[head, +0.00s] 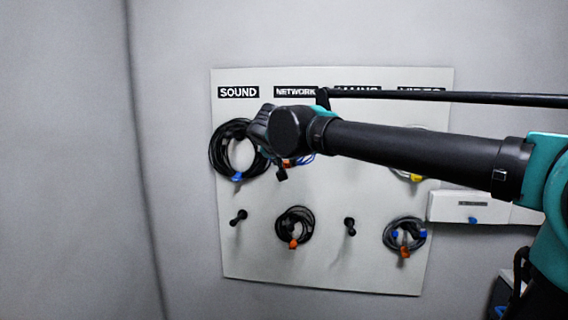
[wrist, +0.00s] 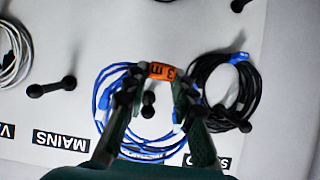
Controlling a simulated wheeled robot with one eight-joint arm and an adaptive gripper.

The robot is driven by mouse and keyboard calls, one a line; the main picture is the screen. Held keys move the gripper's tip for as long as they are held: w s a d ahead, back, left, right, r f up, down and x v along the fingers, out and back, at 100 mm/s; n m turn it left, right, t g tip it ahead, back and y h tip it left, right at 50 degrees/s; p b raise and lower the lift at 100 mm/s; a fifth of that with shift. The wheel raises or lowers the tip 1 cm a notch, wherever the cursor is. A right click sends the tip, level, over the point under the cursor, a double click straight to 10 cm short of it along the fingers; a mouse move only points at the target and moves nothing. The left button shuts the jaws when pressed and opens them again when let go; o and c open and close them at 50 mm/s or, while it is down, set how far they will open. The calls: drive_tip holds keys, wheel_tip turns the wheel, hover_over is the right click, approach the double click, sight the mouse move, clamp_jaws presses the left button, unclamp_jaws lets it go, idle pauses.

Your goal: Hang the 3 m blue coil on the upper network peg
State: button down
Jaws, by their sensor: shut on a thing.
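The blue coil (wrist: 105,84) with its orange 3 m tag (wrist: 162,71) is in my gripper (wrist: 155,82), which is shut on it near the tag. The upper network peg (wrist: 149,98) shows inside the coil's ring in the wrist view, with the coil around it in the picture. Whether the coil rests on the peg or is only in front of it I cannot tell. In the head view, my wrist hides the peg and most of the coil; a bit of blue cable (head: 305,159) shows below my arm. The NETWORK label (head: 295,91) is above.
A black coil with a blue tag (head: 237,177) hangs close to the left on the upper sound peg. The upper mains peg (wrist: 50,87) is bare. Lower sound (head: 238,217) and mains (head: 350,224) pegs are bare. Coils hang on the lower network (head: 295,226) and video (head: 404,235) pegs.

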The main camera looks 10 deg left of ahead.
drive_tip(key=w+f, duration=0.4)
drive_tip(key=w, duration=1)
drive_tip(key=shift+w+d+f, duration=0.15)
drive_tip(key=shift+w+d, duration=0.15)
drive_tip(key=shift+w, duration=0.1)
idle(1.0)
drive_tip(key=shift+f, duration=0.1)
idle(0.4)
drive_tip(key=c, duration=1.2)
unclamp_jaws()
